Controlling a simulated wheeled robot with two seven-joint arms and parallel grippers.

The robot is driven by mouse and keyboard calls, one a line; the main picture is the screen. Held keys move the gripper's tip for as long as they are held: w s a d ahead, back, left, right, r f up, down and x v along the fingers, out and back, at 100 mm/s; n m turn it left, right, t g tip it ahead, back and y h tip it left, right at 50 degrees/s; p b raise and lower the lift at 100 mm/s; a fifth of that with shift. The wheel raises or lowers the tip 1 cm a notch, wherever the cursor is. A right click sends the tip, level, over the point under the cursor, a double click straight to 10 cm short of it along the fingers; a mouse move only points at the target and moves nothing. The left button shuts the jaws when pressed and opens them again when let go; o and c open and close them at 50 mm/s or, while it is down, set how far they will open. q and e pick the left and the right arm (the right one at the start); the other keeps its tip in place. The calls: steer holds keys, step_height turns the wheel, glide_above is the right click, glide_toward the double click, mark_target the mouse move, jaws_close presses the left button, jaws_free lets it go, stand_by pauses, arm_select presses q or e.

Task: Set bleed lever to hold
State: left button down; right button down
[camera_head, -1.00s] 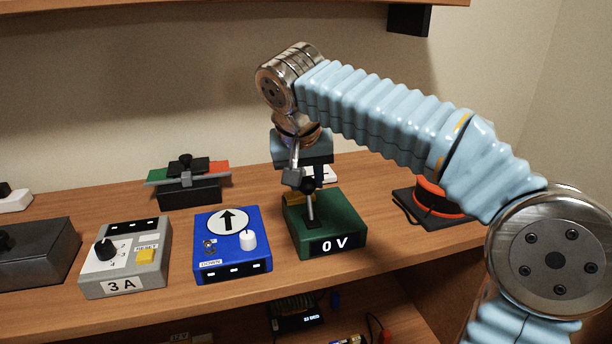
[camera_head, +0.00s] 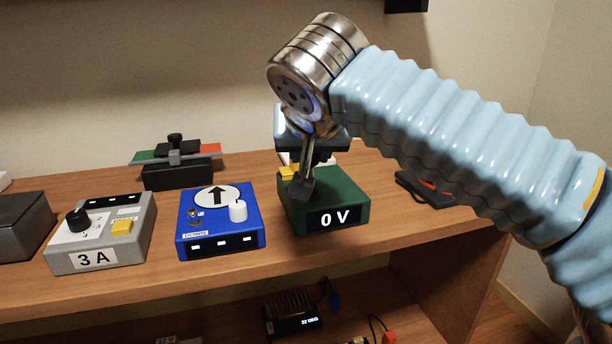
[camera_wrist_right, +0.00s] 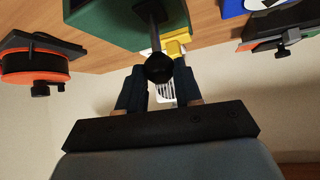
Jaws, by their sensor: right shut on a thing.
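A green box (camera_head: 345,195) with a "0 V" display stands on the shelf. In the right wrist view the green box (camera_wrist_right: 100,20) has a black lever with a round knob (camera_wrist_right: 158,68). My right gripper (camera_wrist_right: 158,80) is shut on that knob, with a dark finger on each side. Another device (camera_head: 178,175) with green, black and red bands and a black knob stands behind. No bleed or hold label is readable. My left gripper is not in view.
A blue box (camera_head: 215,240) with an arrow dial and a grey "3 A" box (camera_head: 110,245) stand left of the green box. An orange-red reel (camera_wrist_right: 35,68) is on the other side. A lower shelf holds a dark finned box (camera_head: 292,318).

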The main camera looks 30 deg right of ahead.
mark_target(314, 167)
steer(key=s+t+b, duration=0.1)
steer(key=b, duration=0.1)
steer(key=s+f+t+b, duration=0.1)
steer(key=b, duration=0.2)
steer(key=s+t+h+b, duration=0.1)
steer(key=t+b, duration=0.1)
steer(key=b, duration=0.1)
steer(key=shift+a+f, duration=0.35)
steer(key=shift+s+r+m+t+b, duration=0.15)
steer(key=shift+m+t+b, duration=0.15)
steer(key=shift+b, duration=0.65)
steer(key=c, duration=0.8)
jaws_free()
steer(key=shift+o, duration=0.2)
steer(key=p+v, duration=0.2)
steer(key=v, duration=1.2)
steer(key=shift+a+f, duration=0.2)
steer(key=shift+a, duration=0.05)
